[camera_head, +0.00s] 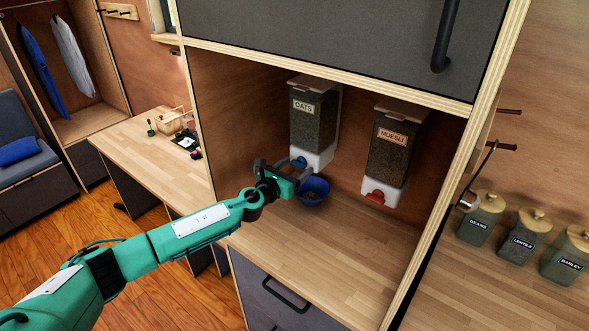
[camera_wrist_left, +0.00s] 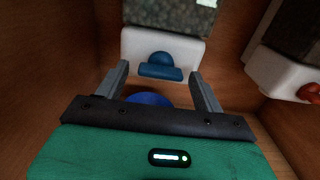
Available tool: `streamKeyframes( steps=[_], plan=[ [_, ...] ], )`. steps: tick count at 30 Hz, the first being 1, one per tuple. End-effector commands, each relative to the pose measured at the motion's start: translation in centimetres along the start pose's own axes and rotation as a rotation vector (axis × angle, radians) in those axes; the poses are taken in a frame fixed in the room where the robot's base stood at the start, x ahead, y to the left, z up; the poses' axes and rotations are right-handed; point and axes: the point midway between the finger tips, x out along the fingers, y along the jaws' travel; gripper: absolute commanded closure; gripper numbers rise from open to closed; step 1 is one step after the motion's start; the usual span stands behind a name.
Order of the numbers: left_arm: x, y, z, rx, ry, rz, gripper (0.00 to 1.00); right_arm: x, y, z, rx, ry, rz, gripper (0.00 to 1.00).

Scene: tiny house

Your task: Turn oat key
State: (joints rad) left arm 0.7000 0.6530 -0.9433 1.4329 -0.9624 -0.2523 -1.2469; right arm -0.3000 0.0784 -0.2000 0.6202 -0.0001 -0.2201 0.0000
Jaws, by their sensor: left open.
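The oats dispenser (camera_head: 313,122) hangs on the back wall of the niche, with a clear body full of grain, a label reading OATS and a white base. Its blue key (camera_head: 299,162) is partly hidden by my gripper in the head view. In the left wrist view the blue key (camera_wrist_left: 160,66) shows on the white base, ahead of and between my fingers. My left gripper (camera_head: 293,168) is open, with no visible contact on the key (camera_wrist_left: 159,82). A blue bowl (camera_head: 314,191) with some contents stands below the dispenser. My right gripper is not in view.
A muesli dispenser (camera_head: 395,145) with a red key (camera_head: 375,197) hangs to the right. The niche's wooden counter (camera_head: 340,240) is clear in front. A dark cabinet door (camera_head: 350,40) is above. Labelled jars (camera_head: 522,237) stand beyond the right partition.

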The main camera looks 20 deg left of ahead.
Motion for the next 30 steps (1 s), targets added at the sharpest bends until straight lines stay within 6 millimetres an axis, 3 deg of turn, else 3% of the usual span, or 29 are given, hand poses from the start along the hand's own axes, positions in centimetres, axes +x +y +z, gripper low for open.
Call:
streamKeyframes(
  steps=[8,21,30],
  plan=[
    [-1.3,0.1,-0.1,0.001,0.0,-0.001,0.31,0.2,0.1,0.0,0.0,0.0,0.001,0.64],
    [-9.8,0.1,-0.4,0.001,0.002,-0.001,0.31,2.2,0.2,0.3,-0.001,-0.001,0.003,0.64],
    [-13.4,0.1,-0.1,0.001,0.0,0.001,0.31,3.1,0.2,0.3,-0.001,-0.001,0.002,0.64]
  ],
)
